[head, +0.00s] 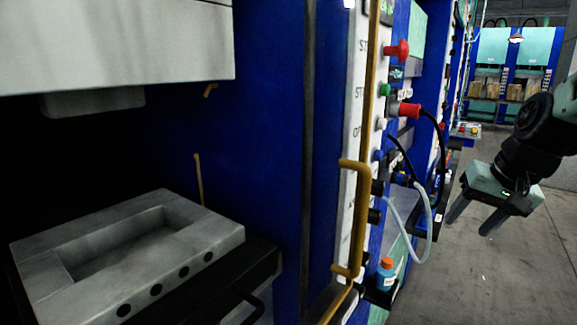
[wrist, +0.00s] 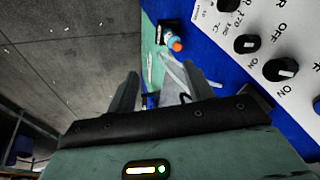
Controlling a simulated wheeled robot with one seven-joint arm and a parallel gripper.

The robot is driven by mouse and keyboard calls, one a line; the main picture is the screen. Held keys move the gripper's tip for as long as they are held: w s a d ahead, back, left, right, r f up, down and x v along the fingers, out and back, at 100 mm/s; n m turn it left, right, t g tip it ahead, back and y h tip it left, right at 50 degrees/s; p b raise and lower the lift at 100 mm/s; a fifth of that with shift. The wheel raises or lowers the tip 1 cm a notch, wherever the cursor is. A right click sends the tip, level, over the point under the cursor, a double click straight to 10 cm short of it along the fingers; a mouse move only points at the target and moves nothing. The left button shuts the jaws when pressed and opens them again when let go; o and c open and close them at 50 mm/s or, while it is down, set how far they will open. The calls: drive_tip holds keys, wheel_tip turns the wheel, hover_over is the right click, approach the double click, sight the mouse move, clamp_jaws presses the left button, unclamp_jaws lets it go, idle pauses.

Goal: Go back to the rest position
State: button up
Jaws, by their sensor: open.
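My gripper (head: 472,219) hangs at the right of the head view over the grey floor, pointing down and to the left. It is open, with its two fingers apart and nothing between them. In the wrist view my gripper (wrist: 165,85) shows its fingers spread, with a pale hose and part of the machine visible beyond them. It stands to the right of the press's control panel (head: 350,105), clear of it in the head view.
The press's open chamber holds a grey mould block (head: 135,245) at left. A yellow handle (head: 345,220) sticks out in front of the panel. A blue bottle with an orange cap (head: 385,274) stands on a low shelf. The floor (head: 470,285) at right is clear.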

drive_tip(key=s+a+f+n+g+h, duration=0.15)
drive_tip(key=s+f+n, duration=0.25)
drive_tip(key=s+f, duration=0.55)
drive_tip(key=s+a+r+n+g, duration=0.1)
drive_tip(key=s+a+n, duration=0.6)
drive_tip(key=s+a, duration=0.7)
drive_tip(key=a+g, duration=0.1)
drive_tip(key=a, duration=0.3)
drive_tip(key=shift+s+r+n+g, duration=0.3)
drive_tip(key=shift+s+r+g, duration=0.05)
drive_tip(key=shift+s+r, duration=0.05)
drive_tip(key=shift+y, duration=0.25)
